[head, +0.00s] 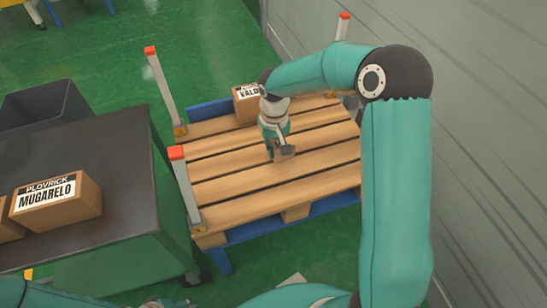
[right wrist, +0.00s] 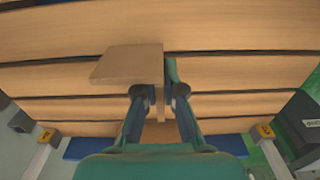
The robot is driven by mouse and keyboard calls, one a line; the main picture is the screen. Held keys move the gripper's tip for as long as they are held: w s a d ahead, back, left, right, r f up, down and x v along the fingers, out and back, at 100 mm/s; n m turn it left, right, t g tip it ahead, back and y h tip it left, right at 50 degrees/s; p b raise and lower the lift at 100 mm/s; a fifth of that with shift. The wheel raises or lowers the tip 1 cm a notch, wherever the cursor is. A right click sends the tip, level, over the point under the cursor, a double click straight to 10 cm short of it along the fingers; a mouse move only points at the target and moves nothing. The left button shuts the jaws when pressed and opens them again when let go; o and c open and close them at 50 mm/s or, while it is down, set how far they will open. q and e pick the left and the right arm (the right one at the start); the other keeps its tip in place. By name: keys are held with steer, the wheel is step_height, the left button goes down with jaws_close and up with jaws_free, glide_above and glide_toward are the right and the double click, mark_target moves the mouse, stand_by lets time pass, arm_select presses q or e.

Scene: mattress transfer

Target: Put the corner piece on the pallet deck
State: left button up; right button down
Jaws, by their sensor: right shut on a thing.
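The pallet (head: 230,185) with its wooden slatted deck stands in the middle of the head view. My right gripper (head: 278,147) points down over the middle of the deck and is shut on the tan corner piece (head: 286,154). In the right wrist view the corner piece (right wrist: 130,64) has a flat face reaching left, and a thin edge runs down between the fingers (right wrist: 160,95). I cannot tell whether the piece touches the slats. My left gripper is not clearly in view.
A carton marked VALD (head: 247,105) sits at the deck's back edge. Posts with red tops (head: 185,185) stand at the pallet's corners. A dark table (head: 110,160) with a MUGARELO carton (head: 57,203) is at left. A grey wall (head: 490,130) is at right. Bare slats surround the gripper.

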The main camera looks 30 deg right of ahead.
steer(key=shift+f+b, duration=0.35)
steer(key=shift+f, duration=1.55)
steer(key=shift+f, duration=0.1)
steer(key=c, duration=1.3)
jaws_free()
step_height(320, 180, up, 12)
steer(key=p, duration=0.2)
steer(key=shift+p, duration=0.4)
